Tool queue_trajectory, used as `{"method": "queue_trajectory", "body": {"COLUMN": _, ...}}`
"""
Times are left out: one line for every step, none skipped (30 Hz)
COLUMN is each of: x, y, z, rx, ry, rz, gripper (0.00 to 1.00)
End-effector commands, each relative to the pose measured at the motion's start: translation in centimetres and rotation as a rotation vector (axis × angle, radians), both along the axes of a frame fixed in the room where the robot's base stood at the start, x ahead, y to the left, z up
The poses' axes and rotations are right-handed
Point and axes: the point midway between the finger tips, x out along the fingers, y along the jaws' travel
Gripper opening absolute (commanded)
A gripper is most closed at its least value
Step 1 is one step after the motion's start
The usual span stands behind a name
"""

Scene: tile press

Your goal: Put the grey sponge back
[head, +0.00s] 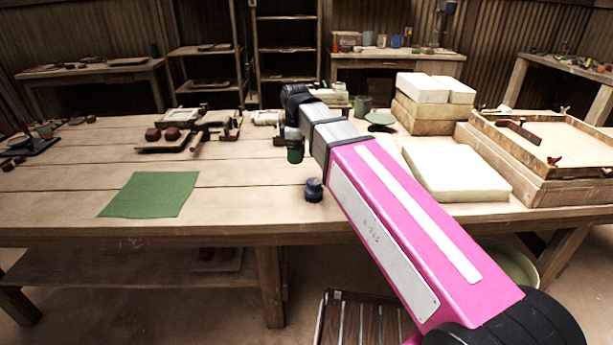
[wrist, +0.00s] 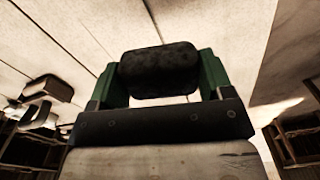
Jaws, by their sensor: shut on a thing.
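My gripper (wrist: 160,75) is shut on a dark grey, rounded block with a mottled surface, which I take to be the grey sponge (wrist: 160,68). The sponge lies across between the two green fingers, one at each end. In the head view my gripper (head: 295,153) points down over the middle of the long wooden table (head: 240,212). Only a green finger part shows there, and my wrist hides the rest. I cannot make out the sponge in the head view.
A dark blue pot (head: 314,190) stands close to my gripper near the front edge. A green cloth (head: 152,194) lies left. A white slab (head: 455,172) and a wooden frame (head: 540,140) stand right. Tools and red blocks (head: 172,133) lie behind left. Table between cloth and pot is clear.

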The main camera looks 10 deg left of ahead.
Motion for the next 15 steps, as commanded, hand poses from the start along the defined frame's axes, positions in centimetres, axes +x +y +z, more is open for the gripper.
{"method": "queue_trajectory", "body": {"x": -0.6, "y": 1.3, "z": 0.2, "rx": 0.000, "ry": 0.000, "rz": 0.051, "gripper": 0.44}}
{"method": "queue_trajectory", "body": {"x": -0.9, "y": 1.9, "z": 0.2, "rx": 0.000, "ry": 0.000, "rz": 0.078, "gripper": 0.44}}
{"method": "queue_trajectory", "body": {"x": -1.3, "y": 2.6, "z": 0.3, "rx": 0.000, "ry": 0.000, "rz": 0.110, "gripper": 0.44}}
{"method": "queue_trajectory", "body": {"x": -1.6, "y": 3.0, "z": 0.3, "rx": 0.000, "ry": 0.000, "rz": 0.130, "gripper": 0.44}}
{"method": "queue_trajectory", "body": {"x": -1.8, "y": 3.3, "z": 0.4, "rx": 0.000, "ry": 0.000, "rz": 0.148, "gripper": 0.44}}
{"method": "queue_trajectory", "body": {"x": -2.0, "y": 3.7, "z": 0.4, "rx": 0.000, "ry": 0.000, "rz": 0.166, "gripper": 0.44}}
{"method": "queue_trajectory", "body": {"x": -2.1, "y": 3.9, "z": 0.4, "rx": 0.000, "ry": 0.000, "rz": 0.177, "gripper": 0.44}}
{"method": "queue_trajectory", "body": {"x": -2.1, "y": 4.0, "z": 0.4, "rx": 0.000, "ry": 0.000, "rz": 0.185, "gripper": 0.44}}
{"method": "queue_trajectory", "body": {"x": -2.0, "y": 4.1, "z": 0.3, "rx": -0.001, "ry": 0.001, "rz": 0.192, "gripper": 0.44}}
{"method": "queue_trajectory", "body": {"x": -1.9, "y": 4.0, "z": 0.1, "rx": -0.001, "ry": 0.001, "rz": 0.195, "gripper": 0.44}}
{"method": "queue_trajectory", "body": {"x": -1.6, "y": 3.9, "z": -0.1, "rx": -0.001, "ry": 0.001, "rz": 0.196, "gripper": 0.44}}
{"method": "queue_trajectory", "body": {"x": -1.1, "y": 3.6, "z": -0.4, "rx": -0.001, "ry": 0.001, "rz": 0.198, "gripper": 0.44}}
{"method": "queue_trajectory", "body": {"x": -0.6, "y": 3.3, "z": -0.7, "rx": -0.001, "ry": 0.001, "rz": 0.197, "gripper": 0.44}}
{"method": "queue_trajectory", "body": {"x": -0.1, "y": 3.0, "z": -1.1, "rx": -0.001, "ry": 0.001, "rz": 0.195, "gripper": 0.44}}
{"method": "queue_trajectory", "body": {"x": 0.6, "y": 2.6, "z": -1.6, "rx": -0.001, "ry": 0.002, "rz": 0.194, "gripper": 0.44}}
